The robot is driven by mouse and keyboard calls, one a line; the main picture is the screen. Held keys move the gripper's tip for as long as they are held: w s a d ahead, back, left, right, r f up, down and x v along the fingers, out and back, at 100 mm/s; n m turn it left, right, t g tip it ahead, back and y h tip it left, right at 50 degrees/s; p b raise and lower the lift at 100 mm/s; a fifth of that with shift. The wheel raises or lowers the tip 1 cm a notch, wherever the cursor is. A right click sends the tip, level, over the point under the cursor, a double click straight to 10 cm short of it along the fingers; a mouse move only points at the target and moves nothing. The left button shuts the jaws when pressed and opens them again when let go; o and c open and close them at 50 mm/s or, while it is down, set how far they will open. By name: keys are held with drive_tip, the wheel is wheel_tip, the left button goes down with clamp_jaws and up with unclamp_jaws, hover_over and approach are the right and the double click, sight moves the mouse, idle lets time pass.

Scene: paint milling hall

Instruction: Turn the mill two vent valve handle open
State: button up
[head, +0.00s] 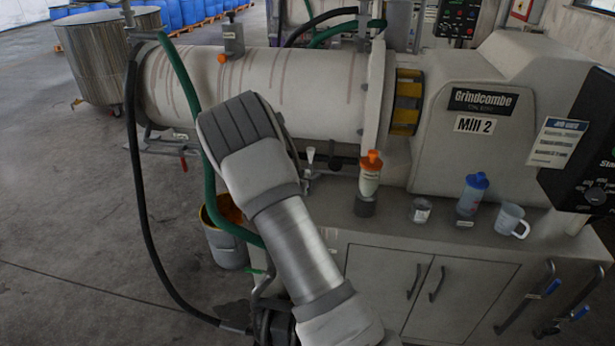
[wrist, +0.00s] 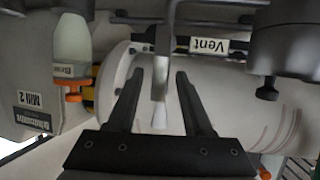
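The vent valve handle (wrist: 160,85) shows in the wrist view as a slim grey lever with a white tip, near an upside-down "Vent" label (wrist: 209,46). My gripper (wrist: 160,74) is open, with one dark finger on each side of the lever. Gaps show between the lever and both fingers, so I see no grip on it. In the head view a small white-tipped lever (head: 310,156), apparently the same handle, stands upright beside my arm, below the drum of Mill 2 (head: 475,125). My gripper is mostly hidden behind my arm there.
An orange-capped bottle (head: 370,173) stands on the cabinet top (head: 440,225) to the right of the lever. Hoses and a bucket (head: 224,235) are at the left.

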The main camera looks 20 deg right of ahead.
drive_tip(key=v, duration=1.7)
drive_tip(key=shift+a, duration=0.2)
drive_tip(key=shift+s+r, duration=0.1)
drive_tip(key=s+a+r+n+y, duration=0.55)
drive_tip(key=a+r+y, duration=0.5)
drive_tip(key=r, duration=0.25)
drive_tip(key=s+d+r+n+g, duration=0.1)
drive_tip(key=s+d+g, duration=0.1)
drive_tip(key=s, duration=0.9)
drive_tip(key=s+d+r+n+g, duration=0.2)
drive_tip(key=s, duration=1)
drive_tip(key=shift+s+d+h, duration=0.35)
drive_tip(key=shift+d+h, duration=0.05)
drive_tip(key=shift+h, duration=0.05)
